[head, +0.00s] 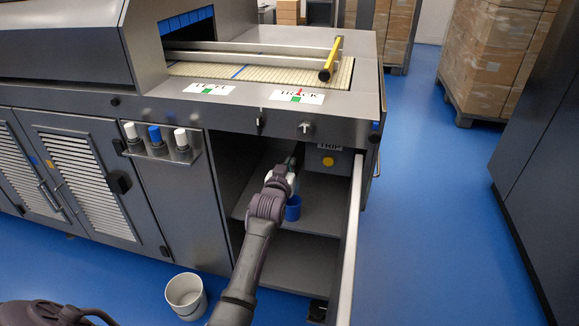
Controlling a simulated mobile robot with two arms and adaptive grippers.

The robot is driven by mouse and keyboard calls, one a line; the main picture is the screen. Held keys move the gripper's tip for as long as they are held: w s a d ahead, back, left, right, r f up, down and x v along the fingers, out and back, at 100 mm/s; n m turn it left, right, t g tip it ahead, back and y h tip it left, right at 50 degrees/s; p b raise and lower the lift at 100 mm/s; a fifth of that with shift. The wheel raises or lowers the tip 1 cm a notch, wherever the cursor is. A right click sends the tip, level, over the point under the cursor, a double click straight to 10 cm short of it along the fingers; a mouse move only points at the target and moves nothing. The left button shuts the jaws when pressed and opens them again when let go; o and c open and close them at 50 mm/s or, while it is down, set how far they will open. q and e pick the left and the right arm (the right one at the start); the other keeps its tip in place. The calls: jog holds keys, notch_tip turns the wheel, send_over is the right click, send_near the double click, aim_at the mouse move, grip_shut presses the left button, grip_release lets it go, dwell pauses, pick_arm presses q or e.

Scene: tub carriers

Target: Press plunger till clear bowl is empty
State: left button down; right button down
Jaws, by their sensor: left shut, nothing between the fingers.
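My left arm reaches into the open cabinet bay (323,252) under the machine's top. My left gripper (292,163) is at its far end, small and partly hidden by my own wrist, and it is shut and empty. A pale, whitish piece (291,180) shows right beside the gripper; it may be the clear bowl, but its contents cannot be made out. A blue cup (292,209) stands on the shelf just below it. The plunger cannot be told apart from the gripper here. My right gripper is not in view.
A grey box marked TRIP with a yellow button (328,161) hangs right of the gripper. The open door (351,235) stands along the bay's right side. Several capped bottles (155,140) sit on a side rack. A white bucket (186,294) stands on the clear blue floor.

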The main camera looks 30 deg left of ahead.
pick_arm(q)
jog(key=shift+f, duration=1)
jog(key=shift+s, duration=0.1)
jog(key=v, duration=1.2)
jog(key=shift+r, duration=0.25)
